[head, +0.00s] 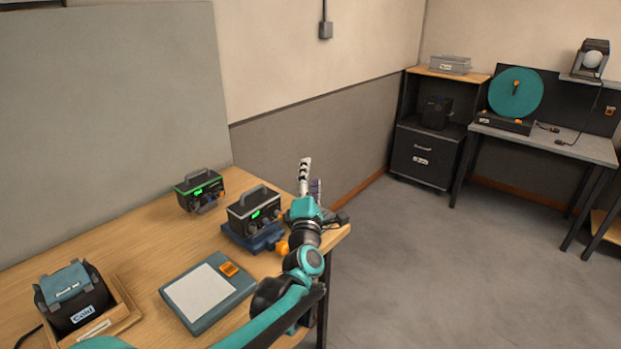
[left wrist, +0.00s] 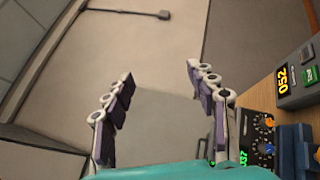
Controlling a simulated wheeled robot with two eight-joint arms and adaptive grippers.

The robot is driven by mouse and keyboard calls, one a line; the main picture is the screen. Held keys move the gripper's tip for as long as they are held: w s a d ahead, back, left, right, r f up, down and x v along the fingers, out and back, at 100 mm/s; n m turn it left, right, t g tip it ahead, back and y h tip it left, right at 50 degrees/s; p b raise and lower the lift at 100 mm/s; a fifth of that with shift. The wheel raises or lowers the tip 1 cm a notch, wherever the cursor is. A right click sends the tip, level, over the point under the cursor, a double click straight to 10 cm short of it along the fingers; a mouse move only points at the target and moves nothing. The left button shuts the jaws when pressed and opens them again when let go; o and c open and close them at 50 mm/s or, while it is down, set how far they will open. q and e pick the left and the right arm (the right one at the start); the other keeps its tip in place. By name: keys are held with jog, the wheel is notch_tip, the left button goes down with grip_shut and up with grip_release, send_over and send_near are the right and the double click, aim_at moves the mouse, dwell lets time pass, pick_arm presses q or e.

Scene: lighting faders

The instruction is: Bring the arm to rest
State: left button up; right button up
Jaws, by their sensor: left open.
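My left arm (head: 286,300) reaches from the bottom of the head view along the table's right side. Its gripper (head: 310,185) is raised near the table's far right corner, just right of a black control box. In the left wrist view the gripper (left wrist: 160,80) is open, its two purple-padded fingers wide apart with nothing between them. The nearer control box (head: 255,210) has a green display and a handle, and sits on a blue base. A second control box (head: 199,190) stands further left. My right gripper is not in view.
On the wooden table (head: 150,245) are a teal pad (head: 205,292) with an orange button and a black case labelled "Cold" (head: 72,300) in a wooden tray. A dark cabinet (head: 425,155) and a desk (head: 550,140) stand across the room. The floor between is clear.

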pick_arm(q)
jog(key=s+a+f+m+g, duration=0.4)
jog(key=s+f+m, duration=0.3)
jog(key=s, duration=0.4)
jog(key=s+a+f+m+g, duration=0.4)
jog(key=s+f+m, duration=0.3)
jog(key=s, duration=0.5)
jog(key=s+a+f+m+g, duration=0.4)
jog(key=s+f+m, duration=0.3)
jog(key=s, duration=0.5)
jog(key=shift+a+f+m+g, duration=0.2)
jog(key=shift+f+m+g, duration=0.2)
jog(key=shift+f+g, duration=0.5)
